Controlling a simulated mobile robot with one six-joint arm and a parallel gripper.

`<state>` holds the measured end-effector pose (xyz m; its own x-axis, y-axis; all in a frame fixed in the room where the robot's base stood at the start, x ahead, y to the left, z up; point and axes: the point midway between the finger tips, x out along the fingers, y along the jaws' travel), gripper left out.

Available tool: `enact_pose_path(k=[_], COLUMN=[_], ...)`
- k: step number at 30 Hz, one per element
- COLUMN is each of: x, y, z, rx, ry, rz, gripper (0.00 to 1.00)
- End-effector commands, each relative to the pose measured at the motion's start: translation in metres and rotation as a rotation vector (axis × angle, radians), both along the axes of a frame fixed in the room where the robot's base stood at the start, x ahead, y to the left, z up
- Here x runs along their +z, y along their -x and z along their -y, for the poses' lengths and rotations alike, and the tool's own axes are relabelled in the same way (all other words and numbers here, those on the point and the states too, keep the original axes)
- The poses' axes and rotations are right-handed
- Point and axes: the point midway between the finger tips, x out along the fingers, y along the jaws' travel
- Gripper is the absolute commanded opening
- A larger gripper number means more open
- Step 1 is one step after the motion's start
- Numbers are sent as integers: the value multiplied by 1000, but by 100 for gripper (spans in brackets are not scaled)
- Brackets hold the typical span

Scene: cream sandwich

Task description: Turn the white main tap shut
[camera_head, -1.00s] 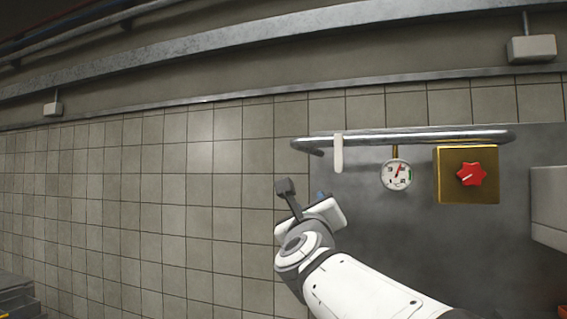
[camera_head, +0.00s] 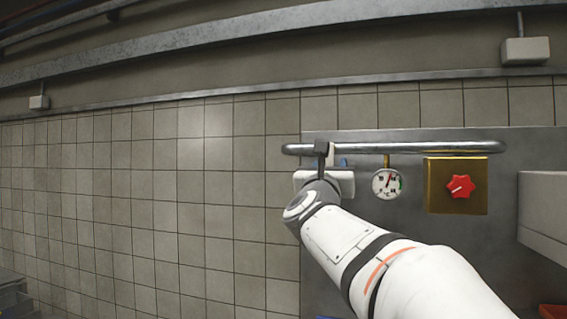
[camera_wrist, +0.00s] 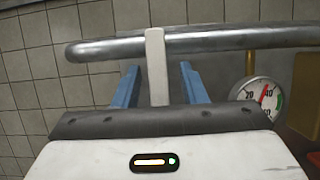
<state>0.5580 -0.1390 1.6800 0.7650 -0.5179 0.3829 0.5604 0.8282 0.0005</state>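The white tap lever (camera_wrist: 157,67) hangs down from the metal pipe (camera_wrist: 215,40) in the wrist view. My gripper (camera_wrist: 159,67) is open, with one blue finger on each side of the lever. Gaps show between the lever and both fingers, so they do not appear to touch it. The lever's lower end is hidden behind the gripper body. In the head view my gripper (camera_head: 329,165) is just below and in front of the pipe (camera_head: 430,147) at its left part, and it mostly hides the lever.
A round dial gauge (camera_head: 387,184) hangs under the pipe, close to the right of my gripper. Further right is a brass box (camera_head: 440,204) with a red knob (camera_head: 460,186). A pale box (camera_head: 545,205) stands at the right edge. The tiled wall on the left is clear.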

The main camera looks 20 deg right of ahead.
Motion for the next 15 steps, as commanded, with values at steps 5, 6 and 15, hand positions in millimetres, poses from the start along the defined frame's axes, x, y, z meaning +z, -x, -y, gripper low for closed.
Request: enact_pose_path(k=[5,6,15], x=[0,0,0], y=[0,0,0], z=[0,-1,-1], rx=[1,1,1], ry=[0,0,0], rz=[0,0,0], gripper=[37,34,10])
